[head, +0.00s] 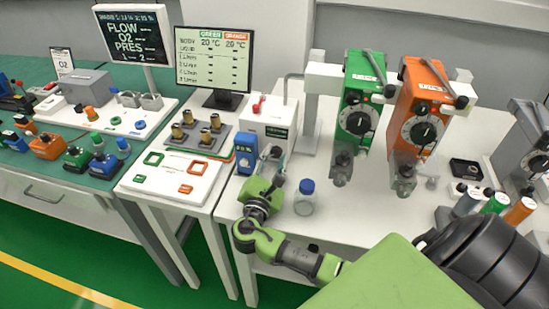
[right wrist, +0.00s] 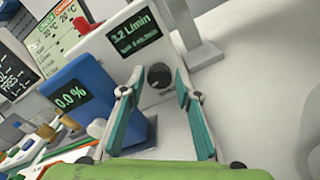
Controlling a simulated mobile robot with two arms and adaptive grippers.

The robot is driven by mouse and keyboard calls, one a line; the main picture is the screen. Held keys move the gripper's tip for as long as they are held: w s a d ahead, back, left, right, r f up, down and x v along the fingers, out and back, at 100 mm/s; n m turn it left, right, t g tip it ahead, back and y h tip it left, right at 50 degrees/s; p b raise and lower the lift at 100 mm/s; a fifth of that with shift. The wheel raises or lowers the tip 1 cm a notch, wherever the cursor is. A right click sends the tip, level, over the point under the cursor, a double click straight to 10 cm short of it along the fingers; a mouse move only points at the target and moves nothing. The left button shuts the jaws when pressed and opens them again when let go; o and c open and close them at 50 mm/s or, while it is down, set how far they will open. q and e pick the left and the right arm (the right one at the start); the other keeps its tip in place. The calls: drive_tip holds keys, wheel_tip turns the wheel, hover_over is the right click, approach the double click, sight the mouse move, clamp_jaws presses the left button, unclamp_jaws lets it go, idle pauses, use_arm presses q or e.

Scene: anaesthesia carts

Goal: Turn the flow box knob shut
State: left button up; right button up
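The flow box (head: 270,112) is a white box beside the blue meter in the head view. In the right wrist view the flow box (right wrist: 118,48) has a dark display reading 3.2 L/min in green. Its round black knob (right wrist: 159,76) sits below the display. In the head view the knob cannot be made out near my gripper. My right gripper (head: 277,160) is in front of the box. In the right wrist view the right gripper (right wrist: 160,88) is open, its teal-padded fingers left and right of the knob, seemingly short of it. My left gripper is not in view.
A blue meter (right wrist: 95,98) reading 0.0 % stands close left of the fingers. A blue-capped jar (head: 306,198) stands right of my gripper. Green (head: 360,95) and orange (head: 421,105) vaporizers hang further right. Bare white tabletop lies below them.

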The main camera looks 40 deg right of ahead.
drive_tip(key=v, duration=1.2)
